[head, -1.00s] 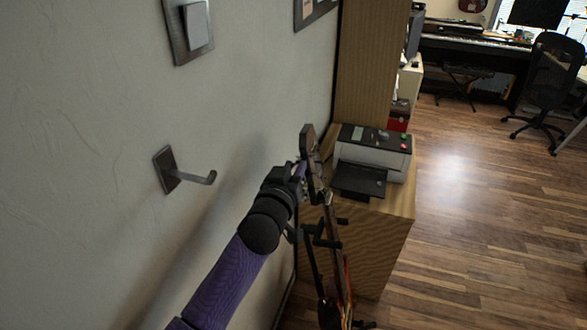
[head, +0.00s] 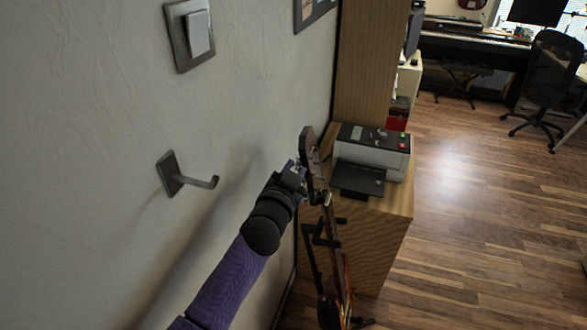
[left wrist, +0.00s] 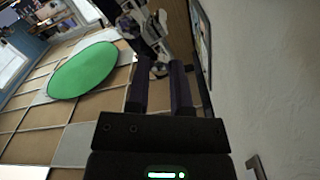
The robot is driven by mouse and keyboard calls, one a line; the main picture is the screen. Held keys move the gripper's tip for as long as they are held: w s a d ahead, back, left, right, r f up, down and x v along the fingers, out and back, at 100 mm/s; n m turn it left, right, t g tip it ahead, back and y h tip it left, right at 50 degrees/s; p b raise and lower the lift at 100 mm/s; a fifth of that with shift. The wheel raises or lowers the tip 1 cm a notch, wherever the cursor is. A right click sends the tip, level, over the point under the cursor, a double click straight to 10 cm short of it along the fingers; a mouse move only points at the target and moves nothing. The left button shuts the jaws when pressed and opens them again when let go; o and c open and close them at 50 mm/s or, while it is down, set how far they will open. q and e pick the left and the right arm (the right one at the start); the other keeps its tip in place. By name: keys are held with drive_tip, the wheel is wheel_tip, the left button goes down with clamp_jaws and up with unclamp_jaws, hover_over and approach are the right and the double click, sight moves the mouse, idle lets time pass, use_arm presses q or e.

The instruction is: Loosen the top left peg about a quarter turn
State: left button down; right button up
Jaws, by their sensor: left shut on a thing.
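The guitar (head: 340,265) stands upright on a stand in front of the wooden cabinet, its headstock (head: 308,143) at the top. Metal tuning pegs show along the headstock's edge, small and partly hidden. My left gripper (head: 301,172) comes in from the lower left and meets the wall-facing side of the headstock. In the left wrist view its two dark fingers (left wrist: 161,75) are close around a small metal peg (left wrist: 160,69); I cannot tell clearly which peg it is. My right gripper is out of view.
A wall hook (head: 187,178) and a light switch (head: 190,33) are on the wall at left, near my arm. A printer (head: 370,158) sits on the wooden cabinet (head: 375,235) just behind the headstock. Open wood floor (head: 470,220) lies to the right.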

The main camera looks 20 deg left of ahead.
use_arm(q)
drive_tip(key=m, duration=0.5)
drive_tip(key=shift+m, duration=0.3)
drive_tip(key=m, duration=0.4)
drive_tip(key=shift+m+p, duration=0.35)
drive_tip(key=shift+m, duration=0.05)
drive_tip(key=shift+f+m, duration=0.1)
drive_tip(key=shift+m, duration=0.2)
drive_tip(key=c, duration=0.5)
unclamp_jaws()
drive_tip(key=s+p, duration=0.1)
drive_tip(key=s, duration=0.9)
drive_tip(key=shift+a, duration=0.15)
